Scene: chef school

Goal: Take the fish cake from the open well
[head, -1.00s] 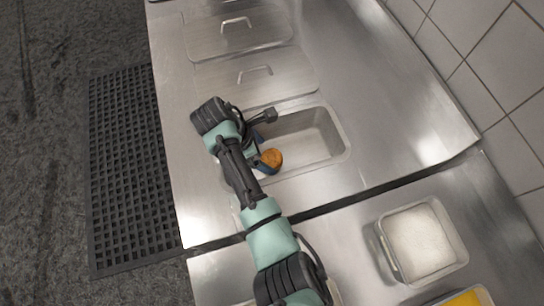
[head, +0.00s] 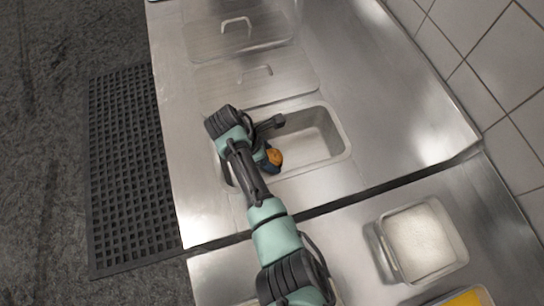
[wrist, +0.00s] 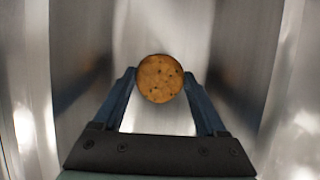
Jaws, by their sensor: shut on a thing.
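The fish cake (wrist: 160,78) is a round, golden-brown disc with dark specks. In the wrist view it sits between the two blue fingers of my gripper (wrist: 160,88), which is shut on it. In the head view the fish cake (head: 275,157) shows at the end of my gripper (head: 268,158), over the open well (head: 325,142). The well is a rectangular steel basin, and its walls rise on both sides of the fish cake in the wrist view. My arm hides the left part of the well. I cannot tell how far the fish cake is from the well's floor.
Lidded wells with handles (head: 255,75) lie beyond the open well. Bare steel counter (head: 385,110) stretches to its right, up to a tiled wall (head: 490,75). A clear container with white contents (head: 420,240) stands at the lower right, near a yellow-filled one (head: 465,299).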

